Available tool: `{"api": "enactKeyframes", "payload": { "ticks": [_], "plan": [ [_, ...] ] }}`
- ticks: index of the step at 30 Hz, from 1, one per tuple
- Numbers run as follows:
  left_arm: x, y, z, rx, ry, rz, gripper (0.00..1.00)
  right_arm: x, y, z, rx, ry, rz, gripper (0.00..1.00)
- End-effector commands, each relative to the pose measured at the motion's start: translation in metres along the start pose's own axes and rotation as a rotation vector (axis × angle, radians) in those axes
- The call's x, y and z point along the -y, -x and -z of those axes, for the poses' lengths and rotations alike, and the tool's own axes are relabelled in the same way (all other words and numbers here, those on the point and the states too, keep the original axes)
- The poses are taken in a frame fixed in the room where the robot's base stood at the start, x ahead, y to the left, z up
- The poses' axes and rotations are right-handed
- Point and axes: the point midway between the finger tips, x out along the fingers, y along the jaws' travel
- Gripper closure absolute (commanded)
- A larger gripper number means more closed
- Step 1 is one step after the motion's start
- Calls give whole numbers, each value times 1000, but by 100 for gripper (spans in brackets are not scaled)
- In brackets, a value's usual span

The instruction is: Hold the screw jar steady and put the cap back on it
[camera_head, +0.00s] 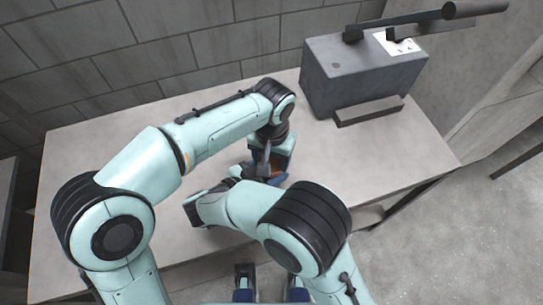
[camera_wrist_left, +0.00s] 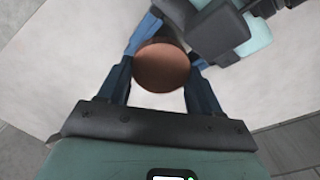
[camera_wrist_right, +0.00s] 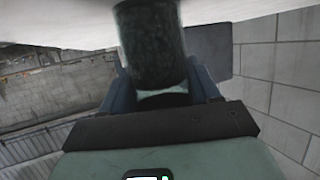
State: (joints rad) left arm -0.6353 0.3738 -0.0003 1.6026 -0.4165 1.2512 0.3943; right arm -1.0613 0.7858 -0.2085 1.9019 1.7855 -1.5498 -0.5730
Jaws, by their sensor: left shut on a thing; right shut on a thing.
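A round brown cap (camera_wrist_left: 161,67) sits between the blue fingers of my left gripper (camera_wrist_left: 165,58), which is shut on it and seen from above. A dark green, cylindrical screw jar (camera_wrist_right: 150,45) is held between the fingers of my right gripper (camera_wrist_right: 163,72). In the head view the left gripper (camera_head: 268,160) points down over the table, close beside the right gripper (camera_head: 240,175). A small brown patch shows between them. The right gripper also shows at the upper right of the left wrist view (camera_wrist_left: 215,35). Whether the cap touches the jar is hidden.
A grey box machine (camera_head: 360,80) with a dark lever and a front ledge stands at the back right. A block wall (camera_head: 150,50) is behind the table.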

Motion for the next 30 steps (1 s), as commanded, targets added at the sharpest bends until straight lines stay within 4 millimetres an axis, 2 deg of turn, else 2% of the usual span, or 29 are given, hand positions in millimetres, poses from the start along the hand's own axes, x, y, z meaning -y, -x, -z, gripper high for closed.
{"api": "enactKeyframes", "payload": {
  "ticks": [1, 30],
  "plan": [
    [4, -4, -2, 12, 7, 9, 63, -1, -2, 5, -10, -11, -8, 94],
    [5, -15, -1, 6, 7, 10, 63, -1, -2, 5, -10, -12, -10, 94]
  ]
}}
